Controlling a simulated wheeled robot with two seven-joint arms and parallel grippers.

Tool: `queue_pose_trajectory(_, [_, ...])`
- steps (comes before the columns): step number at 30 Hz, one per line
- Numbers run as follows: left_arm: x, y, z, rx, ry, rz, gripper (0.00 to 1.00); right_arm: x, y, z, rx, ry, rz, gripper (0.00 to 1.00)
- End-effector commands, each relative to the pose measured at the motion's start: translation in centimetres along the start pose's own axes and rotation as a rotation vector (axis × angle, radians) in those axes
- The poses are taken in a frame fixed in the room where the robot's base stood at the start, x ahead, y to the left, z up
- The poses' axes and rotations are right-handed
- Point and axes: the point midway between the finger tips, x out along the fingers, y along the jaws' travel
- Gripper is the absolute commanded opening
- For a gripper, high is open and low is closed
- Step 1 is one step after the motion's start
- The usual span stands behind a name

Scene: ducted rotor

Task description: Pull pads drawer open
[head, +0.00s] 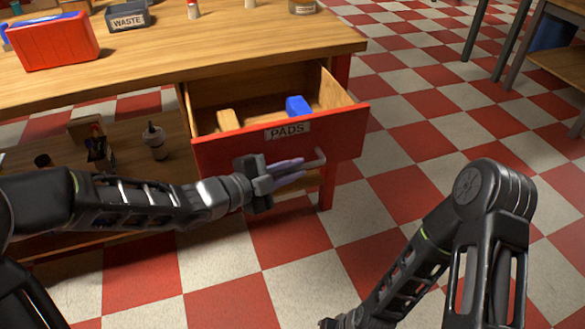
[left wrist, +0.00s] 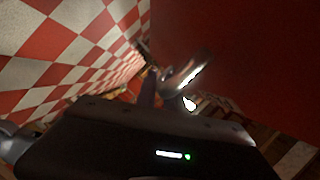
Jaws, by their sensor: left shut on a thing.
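The pads drawer (head: 217,152) has a red front with a "PADS" label (head: 287,131). It stands pulled out from under the wooden workbench, with its inside showing. A tan block (head: 228,120) and a blue block (head: 298,106) lie in it. My left gripper (head: 298,169) is at the drawer's metal handle (head: 320,158), shut on it in front of the red face. In the left wrist view the handle (left wrist: 188,73) shows as a shiny curved bar by the fingers, and the red drawer front (left wrist: 250,50) fills the upper right.
On the workbench (head: 200,50) stand a red bin (head: 52,43) and a grey "WASTE" bin (head: 128,18). A lower shelf holds a bottle (head: 155,142) and small items. The checkered floor (head: 420,130) right of the drawer is clear.

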Motion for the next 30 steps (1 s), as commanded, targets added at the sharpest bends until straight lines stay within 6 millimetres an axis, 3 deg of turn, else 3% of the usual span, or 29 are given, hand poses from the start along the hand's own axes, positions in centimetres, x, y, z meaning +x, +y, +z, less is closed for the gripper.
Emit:
queue_pose_trajectory(2, [0.0,0.0,0.1,-0.001,-0.002,0.001,0.0,0.0,0.0,0.0,0.0,0.0,0.0,0.36])
queue_pose_trajectory(3, [0.0,0.0,0.1,-0.001,-0.002,0.001,0.16,0.0,0.0,0.0,0.0,0.0,0.0,0.36])
queue_pose_trajectory(10, [0.0,0.0,0.1,-0.001,-0.001,0.0,0.34,0.0,0.0,0.0,0.0,-0.001,0.0,0.36])
queue_pose_trajectory(20, [-0.4,-0.1,0.0,0.0,-0.001,0.0,0.34,-0.2,-0.1,0.0,0.0,-0.001,0.0,0.36])
queue_pose_trajectory(30, [-5.2,-0.3,0.0,0.0,-0.004,-0.001,0.34,-2.0,-0.8,0.3,-0.003,-0.011,-0.002,0.36])
